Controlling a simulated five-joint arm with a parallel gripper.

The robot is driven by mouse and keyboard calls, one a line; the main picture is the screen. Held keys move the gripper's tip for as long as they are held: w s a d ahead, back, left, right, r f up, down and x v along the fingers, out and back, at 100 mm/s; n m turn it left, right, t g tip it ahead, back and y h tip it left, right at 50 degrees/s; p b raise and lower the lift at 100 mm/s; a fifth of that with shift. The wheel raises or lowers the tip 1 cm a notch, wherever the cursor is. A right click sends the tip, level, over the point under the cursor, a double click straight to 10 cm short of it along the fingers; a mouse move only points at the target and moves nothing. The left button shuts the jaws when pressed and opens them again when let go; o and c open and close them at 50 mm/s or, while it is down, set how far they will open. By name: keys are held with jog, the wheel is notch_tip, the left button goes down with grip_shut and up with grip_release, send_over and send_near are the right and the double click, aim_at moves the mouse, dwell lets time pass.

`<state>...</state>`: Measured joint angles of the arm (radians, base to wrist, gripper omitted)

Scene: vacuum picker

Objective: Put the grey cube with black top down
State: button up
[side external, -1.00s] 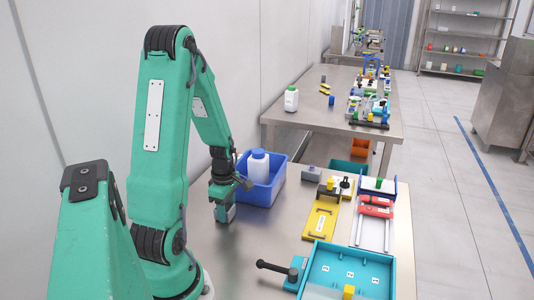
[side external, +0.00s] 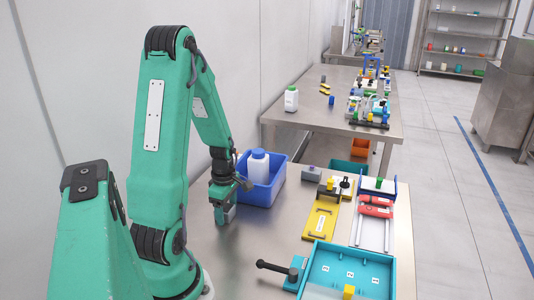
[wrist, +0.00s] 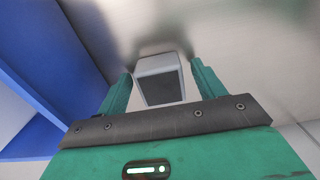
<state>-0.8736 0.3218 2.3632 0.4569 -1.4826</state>
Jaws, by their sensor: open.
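The grey cube with a black face (wrist: 160,82) shows in the wrist view between the two green fingers of my gripper (wrist: 161,72). A gap shows between the cube and the finger on each side, so my gripper is open around it. In the side external view my gripper (side external: 223,207) points down at the steel table, just in front of the blue bin. There the fingers mostly hide the cube. Its underside is not clear, but it appears to be at the table surface.
The blue bin (side external: 277,184) holding a white bottle (side external: 258,167) stands close beside my gripper. A yellow fixture (side external: 318,222), a grey block (side external: 311,173), a teal tray (side external: 317,262) and a black-handled clamp (side external: 275,267) lie to the right. Bare table lies between.

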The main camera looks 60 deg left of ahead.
aim_at(227, 208)
notch_tip(227, 208, up, 12)
dwell(0.8)
jog(key=shift+r, duration=0.1)
dwell(0.4)
jog(key=w+d+r+m+t, duration=0.1)
jog(key=d+r+m, duration=0.5)
jog(key=d+m, duration=0.6)
jog(key=w+d+r+m+t, duration=0.1)
jog(key=d+r+m+t, duration=0.3)
jog(key=d+m, duration=0.8)
jog(key=r+m, duration=0.1)
jog(key=m, duration=0.2)
jog(key=shift+w+r+t, duration=0.2)
jog(key=shift+r+t, duration=0.1)
jog(key=shift+r, duration=0.05)
